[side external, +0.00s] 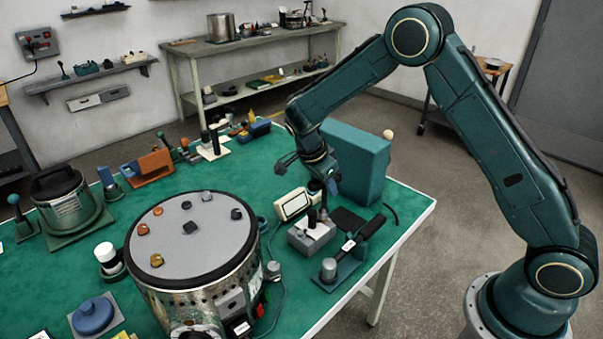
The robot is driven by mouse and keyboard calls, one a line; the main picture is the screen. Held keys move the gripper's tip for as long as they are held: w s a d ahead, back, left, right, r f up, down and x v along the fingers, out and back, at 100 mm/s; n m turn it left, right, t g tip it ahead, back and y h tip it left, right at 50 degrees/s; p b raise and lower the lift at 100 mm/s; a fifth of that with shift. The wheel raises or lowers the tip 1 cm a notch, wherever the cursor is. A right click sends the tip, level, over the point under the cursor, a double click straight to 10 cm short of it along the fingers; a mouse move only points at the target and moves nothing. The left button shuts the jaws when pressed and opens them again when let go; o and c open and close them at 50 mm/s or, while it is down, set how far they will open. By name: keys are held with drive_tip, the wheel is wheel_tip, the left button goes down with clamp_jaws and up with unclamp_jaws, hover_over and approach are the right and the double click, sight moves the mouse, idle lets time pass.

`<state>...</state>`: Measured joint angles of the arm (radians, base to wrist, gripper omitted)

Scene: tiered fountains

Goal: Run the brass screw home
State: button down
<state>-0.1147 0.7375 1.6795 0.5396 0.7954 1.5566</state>
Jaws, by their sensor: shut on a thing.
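Brass-coloured screw heads sit on the grey round top (205,235) of the metal drum: one at the upper left (158,211), one at the left (142,229) and one lower down (156,260). I cannot tell which is the task's screw or how deep each sits. My gripper (322,178) points down to the right of the drum, above the small items by the teal box. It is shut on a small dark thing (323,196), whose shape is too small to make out. The gripper is well apart from the screw heads.
A teal box (357,160) stands close behind my gripper. A grey block (311,236) with a dark upright piece and a black-handled tool (365,235) are below it. Dark knobs (236,213) also stand on the drum top.

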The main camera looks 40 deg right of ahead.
drive_tip(key=shift+r, duration=2.85)
